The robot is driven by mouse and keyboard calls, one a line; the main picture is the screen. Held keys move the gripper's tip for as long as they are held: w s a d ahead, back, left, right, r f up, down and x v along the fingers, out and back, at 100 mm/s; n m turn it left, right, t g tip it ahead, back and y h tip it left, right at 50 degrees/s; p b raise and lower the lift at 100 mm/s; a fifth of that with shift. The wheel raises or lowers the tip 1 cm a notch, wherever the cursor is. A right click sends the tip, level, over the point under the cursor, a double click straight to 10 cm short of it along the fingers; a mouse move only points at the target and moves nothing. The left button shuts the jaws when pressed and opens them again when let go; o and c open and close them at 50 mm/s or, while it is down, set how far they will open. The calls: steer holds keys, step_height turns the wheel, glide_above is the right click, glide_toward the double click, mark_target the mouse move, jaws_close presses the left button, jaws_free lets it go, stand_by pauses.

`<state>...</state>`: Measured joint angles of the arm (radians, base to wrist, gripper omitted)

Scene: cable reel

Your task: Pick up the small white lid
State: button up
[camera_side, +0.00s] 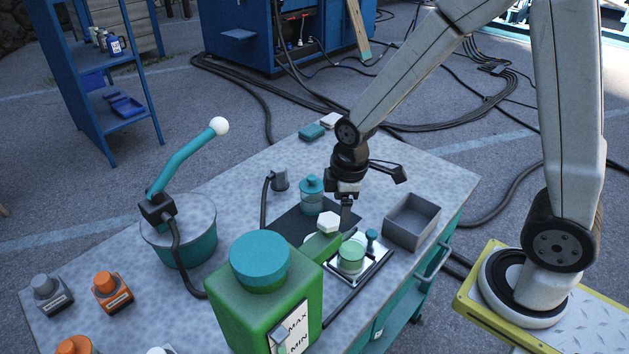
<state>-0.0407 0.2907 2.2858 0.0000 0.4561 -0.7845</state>
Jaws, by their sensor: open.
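A small white lid (328,221), with a faceted outline, sits near the middle of the table, above a green block-like part (321,246). My gripper (346,212) points down just to the right of the lid and slightly above it in the picture. It is open and holds nothing that I can see. Its fingertips are small and dark, and I cannot tell whether they touch the lid. Part of the lid's lower side is hidden.
A large green container with a teal cap (259,260) stands in front. A teal-lidded jar (312,194) is behind the lid. A tray with a green pot (351,257) and a grey open box (411,221) lie to the right.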

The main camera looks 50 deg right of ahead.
steer(key=w+f+n, duration=0.1)
steer(key=n, duration=0.1)
steer(key=w+a+f+n, duration=0.1)
steer(key=n, duration=0.1)
steer(key=w+f+n+g, duration=0.1)
steer(key=w+n, duration=0.1)
steer(key=n, duration=0.1)
steer(key=shift+a+f, duration=0.15)
steer(key=shift+f, duration=0.15)
steer(key=shift+w+a+f+n, duration=0.15)
steer(key=shift+w+f+n, duration=0.3)
steer(key=shift+n, duration=0.35)
steer(key=shift+f, duration=1.3)
steer(key=shift+w+f, duration=0.1)
steer(key=shift+f, duration=2.5)
jaws_close()
